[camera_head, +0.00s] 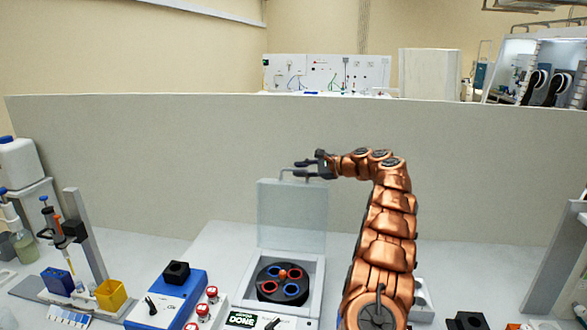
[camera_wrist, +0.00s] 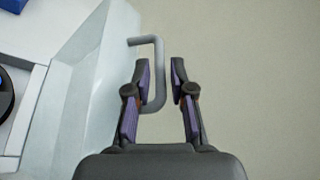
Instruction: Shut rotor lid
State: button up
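The rotor lid (camera_head: 291,215) is a clear panel standing upright, open, at the back of the rotor box. It also shows in the wrist view (camera_wrist: 88,95) as a pale translucent sheet. A grey bent handle (camera_wrist: 159,70) sticks out from its top edge. The black rotor (camera_head: 283,284) with red and blue ringed holes lies uncovered in the box (camera_head: 262,316). My gripper (camera_head: 299,169) is at the lid's top edge. In the wrist view, my gripper (camera_wrist: 161,68) is open, with the handle between its fingers, close to the left finger and apart from the right one.
A blue block device (camera_head: 172,297) and red-topped knobs (camera_head: 211,293) stand left of the box. A pipette stand (camera_head: 86,235) and a yellow cup (camera_head: 111,294) are farther left. A grey partition (camera_head: 150,160) rises behind the bench. A black block (camera_head: 467,321) lies at right.

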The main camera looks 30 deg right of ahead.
aim_at(297, 170)
jog(key=shift+p+x, duration=0.4)
jog(key=shift+x, duration=1.2)
grip_shut()
